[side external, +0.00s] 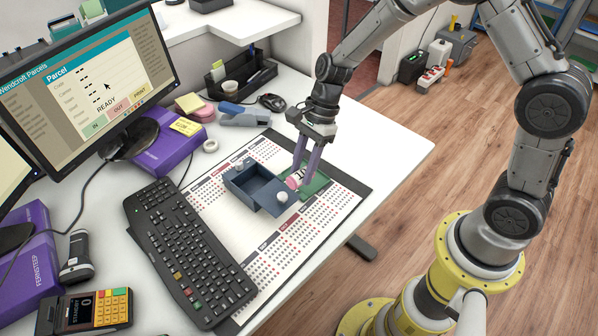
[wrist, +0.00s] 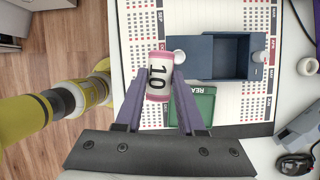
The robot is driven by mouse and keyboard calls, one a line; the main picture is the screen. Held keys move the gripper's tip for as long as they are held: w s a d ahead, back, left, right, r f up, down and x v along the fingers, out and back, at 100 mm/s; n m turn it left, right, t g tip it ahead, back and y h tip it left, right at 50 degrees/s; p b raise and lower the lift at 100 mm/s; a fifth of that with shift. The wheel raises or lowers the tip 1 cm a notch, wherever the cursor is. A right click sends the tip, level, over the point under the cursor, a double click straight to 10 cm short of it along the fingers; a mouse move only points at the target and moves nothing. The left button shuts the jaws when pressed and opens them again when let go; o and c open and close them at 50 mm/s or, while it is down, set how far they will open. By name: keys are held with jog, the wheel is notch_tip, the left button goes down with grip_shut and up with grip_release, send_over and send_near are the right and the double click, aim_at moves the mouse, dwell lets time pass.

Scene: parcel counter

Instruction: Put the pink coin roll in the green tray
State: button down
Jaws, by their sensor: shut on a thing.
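In the side view my gripper (side external: 306,174) points down over the desk calendar, and the roll (side external: 293,181) shows partly behind a finger. The green tray (wrist: 205,106) lies to the right of the roll in the wrist view, partly hidden by the right finger. In the side view the tray (side external: 319,185) is just right of the fingers. The exact height of the roll is unclear.
A blue box with an open drawer (side external: 269,198) stands beside the tray, with white knobs; the box also shows in the wrist view (wrist: 189,58). A black keyboard (side external: 185,250) lies to the left. A stapler (side external: 245,118) and mouse (side external: 272,102) lie behind. The calendar's right part is clear.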

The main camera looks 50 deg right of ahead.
jog(key=s+d+m+t, duration=0.2)
jog(key=s+d+m, duration=0.5)
jog(key=d+m, duration=0.2)
jog(key=shift+y, duration=0.3)
jog(key=w+f, duration=0.2)
jog(key=w, duration=0.2)
jog(key=w+f, duration=0.3)
jog(key=w, duration=0.1)
jog(key=w+f, duration=0.3)
jog(key=w, duration=0.2)
jog(key=shift+w+d+f, duration=0.1)
jog(key=shift+d, duration=0.3)
jog(key=shift+w+f, duration=0.5)
jog(key=shift+f, duration=1.55)
